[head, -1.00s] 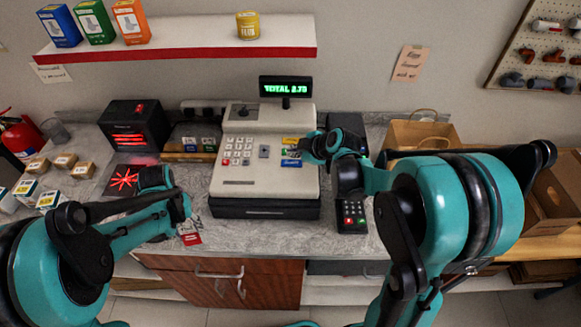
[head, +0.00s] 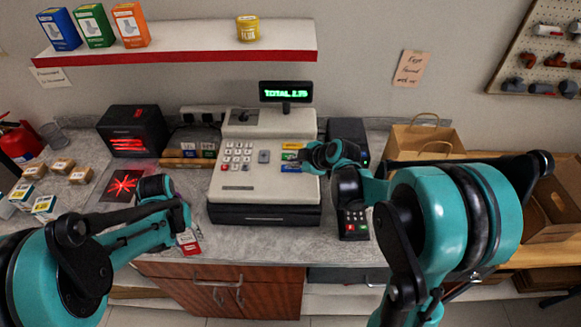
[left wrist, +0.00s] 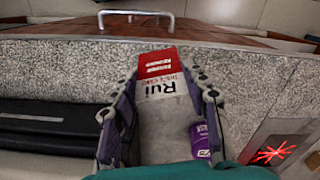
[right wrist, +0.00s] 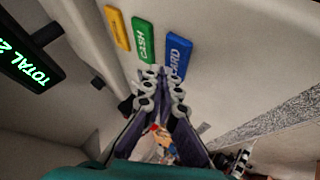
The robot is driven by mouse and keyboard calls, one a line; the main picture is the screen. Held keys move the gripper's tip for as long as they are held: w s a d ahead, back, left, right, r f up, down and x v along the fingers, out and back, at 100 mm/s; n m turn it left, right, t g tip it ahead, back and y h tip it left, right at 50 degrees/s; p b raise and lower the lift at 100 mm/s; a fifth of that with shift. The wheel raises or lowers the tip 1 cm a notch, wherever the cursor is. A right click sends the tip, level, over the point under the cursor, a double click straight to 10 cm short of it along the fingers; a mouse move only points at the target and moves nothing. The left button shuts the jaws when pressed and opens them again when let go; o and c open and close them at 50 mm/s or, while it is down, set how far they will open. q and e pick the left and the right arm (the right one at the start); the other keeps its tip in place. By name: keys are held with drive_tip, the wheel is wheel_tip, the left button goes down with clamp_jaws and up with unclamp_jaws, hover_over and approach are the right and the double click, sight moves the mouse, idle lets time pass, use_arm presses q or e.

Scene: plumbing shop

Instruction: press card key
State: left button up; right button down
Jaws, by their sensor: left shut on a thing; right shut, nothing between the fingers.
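The blue CARD key (right wrist: 178,56) is on the sloping face of the white cash register (head: 238,185), beside the green CASH key (right wrist: 144,40) and a yellow key (right wrist: 118,27). My right gripper (right wrist: 162,76) is shut and empty. Its tips are at the lower end of the CARD key, between it and the CASH key; I cannot tell whether they touch. In the head view this gripper (head: 312,158) partly covers the keys. My left gripper (left wrist: 163,98) is shut on a red and white packet (left wrist: 160,85), held over the counter's front edge.
The display (head: 286,92) on the register shows a green total. A card terminal (head: 353,222) lies right of the register. A scanner (head: 134,130) with red light, small boxes (head: 62,166) and a fire extinguisher (head: 18,140) stand left. Paper bags (head: 425,138) are right.

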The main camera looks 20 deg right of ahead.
sight(293, 169)
use_arm(q)
drive_tip(key=shift+f, duration=0.15)
use_arm(e)
drive_tip(key=shift+f, duration=0.15)
idle(0.4)
use_arm(q)
drive_tip(key=shift+f+b, duration=0.35)
drive_tip(key=shift+b, duration=0.1)
use_arm(e)
drive_tip(key=shift+f, duration=0.4)
use_arm(q)
drive_tip(key=shift+r+p, duration=0.3)
use_arm(e)
drive_tip(key=shift+r, duration=0.6)
